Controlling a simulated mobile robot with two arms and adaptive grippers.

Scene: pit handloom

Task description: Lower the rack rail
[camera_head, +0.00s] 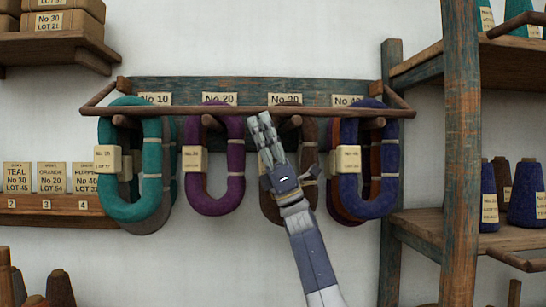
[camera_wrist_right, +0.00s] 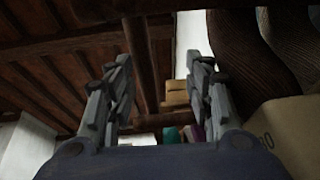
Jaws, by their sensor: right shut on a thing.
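The rack rail (camera_head: 190,111) is a thin brown wooden bar across the front of the wall rack, level, with short side arms running back to the board (camera_head: 250,86). It passes in front of the pegs and the tops of the hanging yarn hanks. My right gripper (camera_head: 265,122) reaches up from below and is shut on the rail a little right of its left half, by the No 30 label. In the right wrist view its two fingers (camera_wrist_right: 162,65) point up, with a dark bar across the top of the picture. My left gripper is not in view.
Teal (camera_head: 151,205), purple (camera_head: 214,200), brown (camera_head: 275,205) and blue (camera_head: 370,205) hanks hang below the rail. A wooden post (camera_head: 461,150) and shelves with yarn cones stand at right. Shelves with boxes and cards (camera_head: 52,178) are at left.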

